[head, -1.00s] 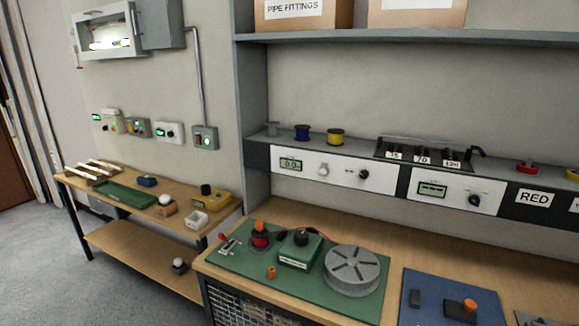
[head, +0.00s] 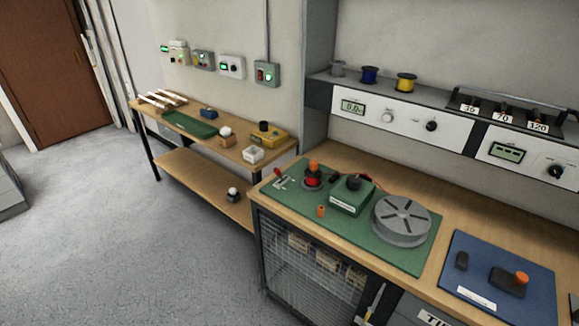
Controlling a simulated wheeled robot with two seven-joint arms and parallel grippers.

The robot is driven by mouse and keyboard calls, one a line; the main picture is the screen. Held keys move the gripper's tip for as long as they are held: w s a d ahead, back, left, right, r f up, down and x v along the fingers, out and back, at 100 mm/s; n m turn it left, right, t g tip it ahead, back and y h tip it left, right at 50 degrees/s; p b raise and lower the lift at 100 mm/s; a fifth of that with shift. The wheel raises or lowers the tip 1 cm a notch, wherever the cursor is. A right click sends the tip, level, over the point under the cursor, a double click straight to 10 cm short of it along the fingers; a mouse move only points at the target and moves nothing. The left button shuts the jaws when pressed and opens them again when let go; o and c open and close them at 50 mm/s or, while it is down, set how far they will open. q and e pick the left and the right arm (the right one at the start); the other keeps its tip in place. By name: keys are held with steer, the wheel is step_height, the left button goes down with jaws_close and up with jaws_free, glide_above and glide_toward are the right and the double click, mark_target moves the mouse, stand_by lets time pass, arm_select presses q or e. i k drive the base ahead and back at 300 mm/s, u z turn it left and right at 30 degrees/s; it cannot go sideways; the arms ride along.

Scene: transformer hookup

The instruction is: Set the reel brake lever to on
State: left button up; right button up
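A green board (head: 398,260) lies on the workbench. At its left end is a small pale plate with a red-tipped lever (head: 278,172); its labels are too small to read. Beside it stands a red part with an orange top (head: 313,175). A green box with a black knob (head: 351,194) is in the middle. A grey slotted round reel (head: 402,220) sits at the right. A small orange piece (head: 321,211) lies near the front edge. I cannot tell for certain which lever is the reel brake. Neither of my grippers is in view.
A blue board (head: 470,270) with an orange-knobbed black device (head: 510,281) lies right of the green one. A panel with meters and spools (head: 407,125) runs behind. A lower side table (head: 190,146) stands at the left. The grey floor (head: 90,230) at left is clear.

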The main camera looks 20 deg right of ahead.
mark_target(276, 171)
steer(key=u, duration=1.15)
steer(key=i, duration=2.35)
steer(key=z, duration=2.95)
